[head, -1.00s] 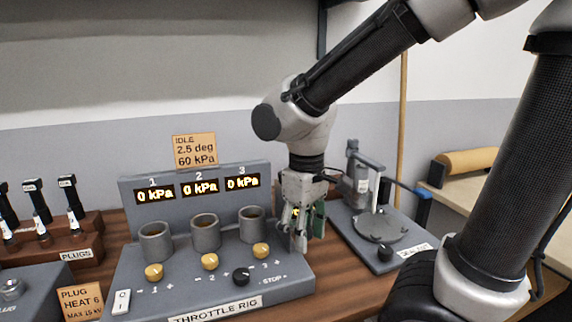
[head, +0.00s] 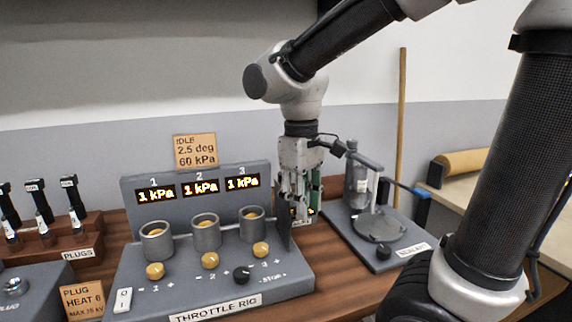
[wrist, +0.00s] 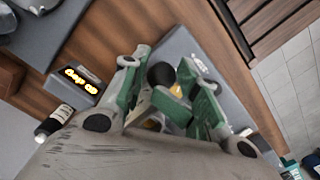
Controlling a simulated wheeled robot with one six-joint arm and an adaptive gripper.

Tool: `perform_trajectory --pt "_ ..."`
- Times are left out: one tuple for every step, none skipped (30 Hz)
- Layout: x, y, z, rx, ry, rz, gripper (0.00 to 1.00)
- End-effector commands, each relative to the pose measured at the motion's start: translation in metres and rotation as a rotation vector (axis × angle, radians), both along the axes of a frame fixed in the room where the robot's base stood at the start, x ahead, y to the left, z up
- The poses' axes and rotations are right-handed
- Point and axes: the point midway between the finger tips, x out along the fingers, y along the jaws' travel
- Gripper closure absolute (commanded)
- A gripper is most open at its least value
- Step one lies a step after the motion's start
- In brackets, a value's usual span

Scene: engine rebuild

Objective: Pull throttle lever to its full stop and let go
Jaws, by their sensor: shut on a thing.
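The throttle rig (head: 215,283) is a grey console with "STOP" marked at its right end. My gripper (head: 301,207) is at that right end, beside a dark upright plate (head: 284,229), pointing down. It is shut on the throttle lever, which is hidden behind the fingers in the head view. In the wrist view a dark round knob (wrist: 161,75), seemingly the lever's end, shows between the green-and-grey fingers. The three displays (head: 199,188) each read 1 kPa.
An idle card (head: 195,150) reads 2.5 deg, 60 kPa. Yellow knobs (head: 210,261) and cups (head: 206,232) fill the rig's middle. The sealant stand (head: 382,226) is close on the right. A small lit display (wrist: 82,77) and a dark bottle (wrist: 54,122) are near my gripper.

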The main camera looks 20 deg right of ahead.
Motion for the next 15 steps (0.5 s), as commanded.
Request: perform_trajectory --pt "0.028 0.006 0.016 0.019 -0.075 0.001 0.98" --pt "0.031 0.006 0.018 0.019 -0.075 0.001 0.98" --pt "0.035 0.006 0.021 0.018 -0.074 0.001 0.98" --pt "0.037 0.006 0.022 0.019 -0.075 0.000 0.99" --pt "0.040 0.005 0.024 0.017 -0.074 -0.001 1.00" --pt "0.042 0.005 0.025 0.017 -0.074 -0.001 1.00" --pt "0.043 0.005 0.026 0.017 -0.074 -0.001 1.00" --pt "0.044 0.005 0.026 0.018 -0.074 -0.001 1.00" --pt "0.044 0.005 0.027 0.019 -0.072 0.000 1.00" --pt "0.044 0.006 0.026 0.019 -0.071 0.000 1.00" --pt "0.043 0.005 0.026 0.018 -0.069 0.000 1.00" --pt "0.042 0.005 0.026 0.018 -0.068 0.001 1.00" --pt "0.042 0.005 0.025 0.018 -0.067 0.001 1.00" --pt "0.042 0.005 0.025 0.018 -0.066 0.001 1.00" --pt "0.041 0.005 0.025 0.017 -0.064 0.001 1.00"
